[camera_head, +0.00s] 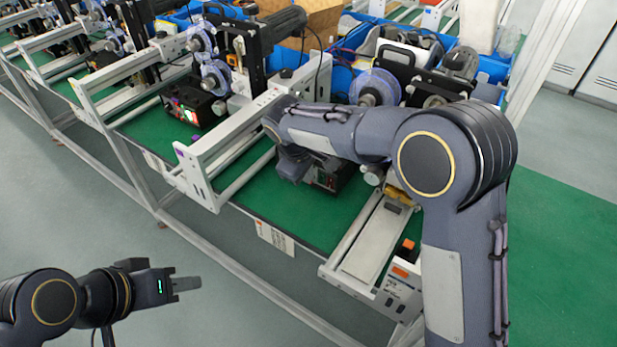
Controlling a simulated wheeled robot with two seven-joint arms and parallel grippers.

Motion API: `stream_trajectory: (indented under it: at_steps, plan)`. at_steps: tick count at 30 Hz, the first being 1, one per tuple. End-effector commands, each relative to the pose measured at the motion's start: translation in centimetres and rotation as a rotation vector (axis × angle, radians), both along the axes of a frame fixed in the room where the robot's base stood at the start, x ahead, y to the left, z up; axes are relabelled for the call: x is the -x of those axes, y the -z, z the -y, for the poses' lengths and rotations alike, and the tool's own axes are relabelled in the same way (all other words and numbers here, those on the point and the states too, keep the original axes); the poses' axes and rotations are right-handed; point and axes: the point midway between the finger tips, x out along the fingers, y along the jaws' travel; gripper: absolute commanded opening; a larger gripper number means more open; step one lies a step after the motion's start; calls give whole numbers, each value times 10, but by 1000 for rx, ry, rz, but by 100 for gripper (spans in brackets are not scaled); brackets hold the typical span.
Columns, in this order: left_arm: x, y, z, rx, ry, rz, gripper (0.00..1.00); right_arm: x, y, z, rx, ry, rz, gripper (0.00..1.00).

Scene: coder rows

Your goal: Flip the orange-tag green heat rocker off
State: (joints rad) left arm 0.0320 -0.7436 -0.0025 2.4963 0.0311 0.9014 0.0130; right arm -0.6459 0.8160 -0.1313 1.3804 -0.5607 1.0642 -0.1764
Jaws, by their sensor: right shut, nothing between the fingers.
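The nearest coder carries an orange tag (400,272) on its white front end plate. A black control box (327,179) with a small red light stands on the green bench top to the left of that coder's rail. My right arm and gripper cover part of this box, and I cannot make out the green heat rocker or its position. My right gripper (290,166) is shut and empty, pointing down at the left front of the box; contact cannot be told. My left gripper (186,285) hangs low at the left, away from the bench; its finger gap is unclear.
Another black control box (187,112) with lit red and green parts stands further left by the middle coder. A white coder frame (205,175) rises just left of my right gripper. Blue bins (345,75) line the back. The floor in front is clear.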

Motion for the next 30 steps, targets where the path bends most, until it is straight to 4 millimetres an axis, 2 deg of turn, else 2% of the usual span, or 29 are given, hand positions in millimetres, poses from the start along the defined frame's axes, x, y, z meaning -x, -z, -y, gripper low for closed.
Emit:
stream_trajectory:
  at_steps: [9, 13, 18, 30]
  plan:
    - [0, 4, 0, 0, 0, -1, 36, 6, -56, -3, -1, 2, 0, 0]
    - [0, 4, 0, 0, 0, -1, 36, 8, -72, -4, 1, 3, -1, 0]
    - [0, 5, 0, 0, 0, -1, 36, 9, -79, -5, 2, 2, -2, 0]
    - [0, 4, 0, 0, 0, -1, 36, 9, -79, -5, 2, 2, -3, 0]
